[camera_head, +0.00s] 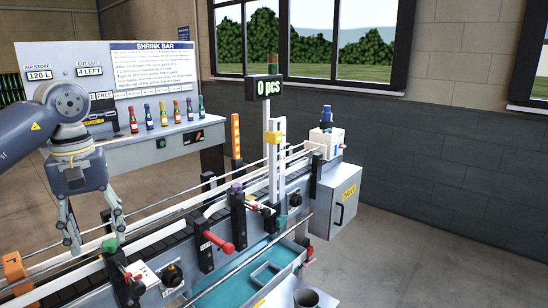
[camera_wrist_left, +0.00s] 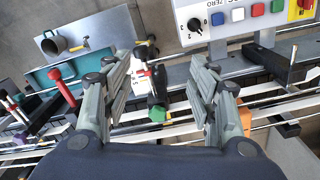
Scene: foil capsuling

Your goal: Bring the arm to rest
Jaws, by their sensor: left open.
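My left arm comes in from the left in the head view. Its gripper (camera_head: 96,232) points down over the near left part of the conveyor line (camera_head: 178,239), with the two fingers spread apart and nothing between them. In the left wrist view the open fingers (camera_wrist_left: 161,72) frame a small station with a green knob (camera_wrist_left: 157,113), which lies beyond them. That green knob also shows close to the right finger in the head view (camera_head: 110,245). I cannot tell the exact gap between fingers and station. My right gripper is in neither view.
A red handle (camera_head: 218,243) and a post with a "0 pcs" display (camera_head: 269,87) stand along the line. Several small bottles (camera_head: 176,112) stand on the bench behind. A teal tray (camera_head: 225,293) and a metal cup (camera_head: 306,298) are in front. A button panel (camera_wrist_left: 245,16) shows in the wrist view.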

